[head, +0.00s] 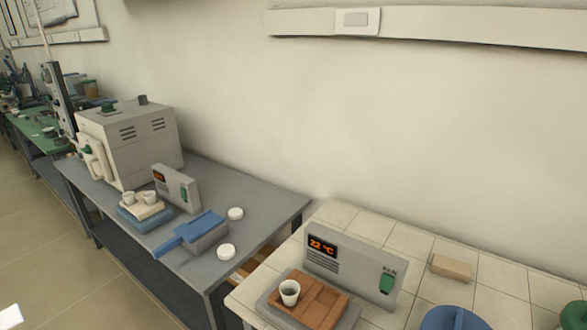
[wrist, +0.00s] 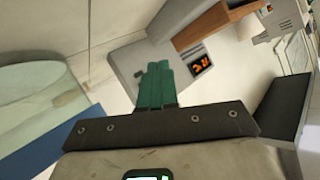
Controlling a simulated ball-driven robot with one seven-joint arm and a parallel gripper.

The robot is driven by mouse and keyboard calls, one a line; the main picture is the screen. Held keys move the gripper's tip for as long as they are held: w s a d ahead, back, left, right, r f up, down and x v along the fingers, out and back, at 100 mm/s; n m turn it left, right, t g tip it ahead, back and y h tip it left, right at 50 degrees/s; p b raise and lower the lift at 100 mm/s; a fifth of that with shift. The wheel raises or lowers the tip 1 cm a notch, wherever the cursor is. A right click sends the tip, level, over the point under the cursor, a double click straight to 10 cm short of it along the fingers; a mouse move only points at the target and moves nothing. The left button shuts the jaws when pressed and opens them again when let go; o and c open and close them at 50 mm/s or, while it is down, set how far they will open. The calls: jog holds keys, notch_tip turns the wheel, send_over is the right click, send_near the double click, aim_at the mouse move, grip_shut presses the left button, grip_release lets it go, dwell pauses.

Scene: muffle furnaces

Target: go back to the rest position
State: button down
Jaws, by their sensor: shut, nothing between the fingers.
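My gripper (wrist: 156,84) shows in the wrist view with its two green fingers pressed together and nothing between them. Beyond the fingertips is a grey controller box (wrist: 130,72) with an orange display, seen tilted. The fingers overlap part of this box in the picture; I cannot tell the exact gap. In the head view, the gripper does not show. There, a controller (head: 350,266) reading 22 °C stands on the tiled bench, behind a brown block (head: 322,303) that bears a small cup (head: 289,292).
A white furnace (head: 130,145) stands on the grey table (head: 270,205) at left, with a small controller (head: 176,187), a block with two cups, a blue-handled item (head: 190,232) and two white discs. A tan brick (head: 451,268) and a blue round thing (head: 452,319) are on the tiled bench.

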jog(key=s+d+n+g+h, duration=0.1)
jog(key=s+d+g, duration=0.25)
jog(key=s, duration=0.65)
jog(key=s+d+n+g+h, duration=0.1)
jog(key=s+d+g+h, duration=0.2)
jog(key=s, duration=0.6)
jog(key=s+d+f+g+y, duration=0.1)
jog(key=s+f+g, duration=0.4)
jog(key=s, duration=0.5)
jog(key=shift+d+f+m, duration=0.15)
jog(key=shift+f+m, duration=0.25)
jog(key=shift+f, duration=0.25)
